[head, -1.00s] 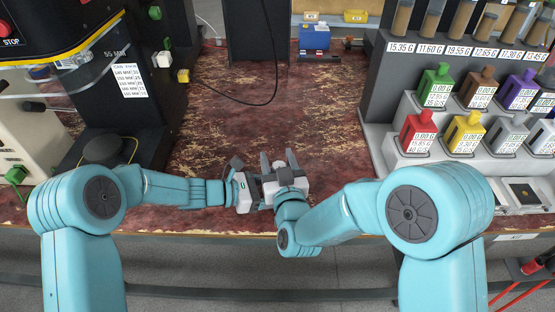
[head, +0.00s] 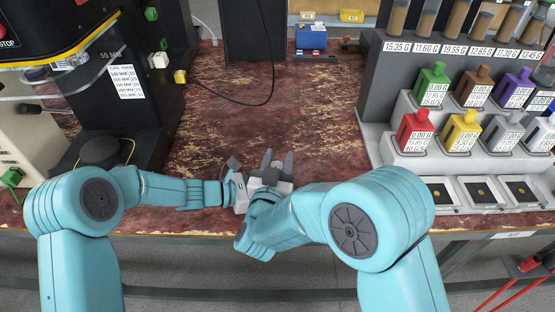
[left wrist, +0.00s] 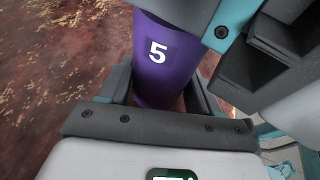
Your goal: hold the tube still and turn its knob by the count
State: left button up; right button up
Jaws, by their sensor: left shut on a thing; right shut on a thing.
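A purple tube (left wrist: 160,75) with a white 5 on a dark label stands between the fingers of my left gripper (left wrist: 163,92) in the left wrist view. My left gripper (head: 238,186) is shut on it; its fingers and the tube are hard to make out in the head view. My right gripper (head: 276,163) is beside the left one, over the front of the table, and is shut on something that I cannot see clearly. Dark and teal parts cover the tube's upper end in the left wrist view. The knob is hidden.
The stained red-brown table (head: 235,120) is mostly clear beyond my grippers. A black cable (head: 272,85) lies on it. A stepped rack with a red bottle (head: 415,130) and other coloured bottles stands right, with small trays (head: 436,190) in front. A dark machine (head: 130,125) stands left.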

jog(key=o, duration=1)
notch_tip(320, 180, up, 10)
